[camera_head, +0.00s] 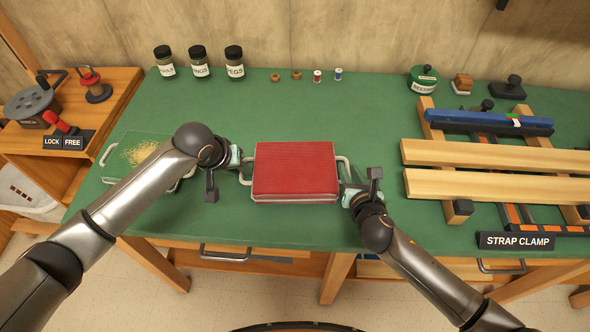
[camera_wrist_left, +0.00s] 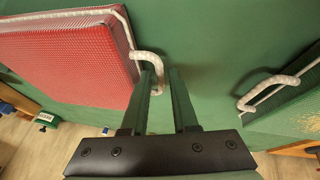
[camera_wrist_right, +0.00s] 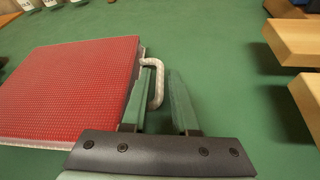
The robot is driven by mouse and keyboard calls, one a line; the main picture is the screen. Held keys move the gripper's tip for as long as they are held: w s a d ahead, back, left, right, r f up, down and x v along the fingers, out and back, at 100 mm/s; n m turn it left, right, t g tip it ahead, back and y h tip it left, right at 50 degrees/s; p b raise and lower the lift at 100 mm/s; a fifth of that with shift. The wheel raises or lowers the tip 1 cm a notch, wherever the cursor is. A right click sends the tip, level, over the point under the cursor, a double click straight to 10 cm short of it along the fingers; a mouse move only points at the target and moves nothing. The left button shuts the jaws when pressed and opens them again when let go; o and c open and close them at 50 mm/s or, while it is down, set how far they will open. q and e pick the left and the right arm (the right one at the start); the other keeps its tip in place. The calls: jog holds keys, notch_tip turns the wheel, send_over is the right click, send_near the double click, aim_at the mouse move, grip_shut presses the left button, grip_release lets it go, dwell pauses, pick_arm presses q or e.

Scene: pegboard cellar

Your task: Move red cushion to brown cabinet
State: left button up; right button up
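The red cushion (camera_head: 294,168) lies flat on the green table at the middle, on what looks like a pale tray with a looped handle (camera_head: 344,165) at each side. My left gripper (camera_head: 240,163) is open at the left handle (camera_wrist_left: 150,62), which reaches between its fingers (camera_wrist_left: 160,95). My right gripper (camera_head: 346,190) is open at the right handle, which lies between its fingers (camera_wrist_right: 160,95) in the right wrist view. Neither gripper is visibly closed on a handle. A brown wooden cabinet (camera_head: 118,82) stands at the left; I cannot tell if it is the one named.
A clear tray (camera_head: 112,150) with yellow crumbs lies to the left, partly behind my left arm. Labelled jars (camera_head: 198,62) stand at the back. Wooden bars (camera_head: 500,188) of a strap clamp fill the right.

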pick_arm(q)
jog(key=shift+w+f, duration=0.15)
jog(key=shift+f, duration=0.1)
pick_arm(e)
jog(key=shift+w+f, duration=0.1)
jog(key=shift+w, duration=0.2)
pick_arm(q)
jog(key=shift+d, duration=0.1)
grip_shut()
pick_arm(e)
grip_shut()
dwell(0.8)
